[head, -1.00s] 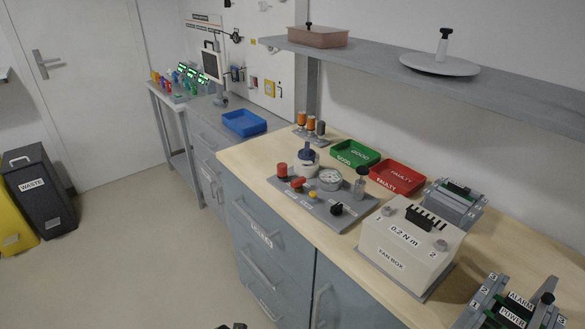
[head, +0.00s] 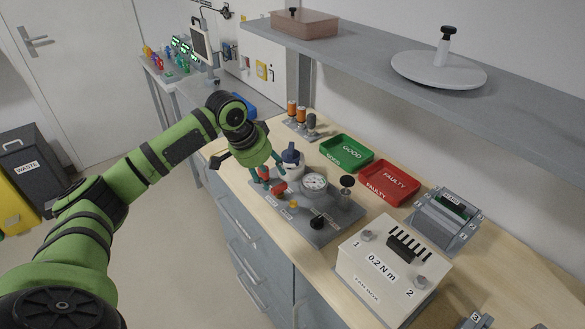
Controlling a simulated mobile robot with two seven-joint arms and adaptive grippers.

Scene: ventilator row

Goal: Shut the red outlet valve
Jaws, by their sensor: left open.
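A grey valve board (head: 330,224) lies on the wooden bench. It carries a red handle (head: 279,187) near its left end and a second red knob (head: 263,173), mostly hidden by my gripper. I cannot tell which red part is the outlet valve. A round gauge (head: 314,182) and a blue-capped unit (head: 292,157) stand beside them. My left gripper (head: 268,172) is open and points down over the board's left end, around or just above the second red knob; contact cannot be made out. My right gripper is not in view.
A yellow knob (head: 293,204) and black knobs (head: 317,222) share the board. Green (head: 347,152) and red (head: 389,182) trays lie behind it. A white fan box (head: 385,268) stands to the right. A grey shelf (head: 370,60) overhangs the back.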

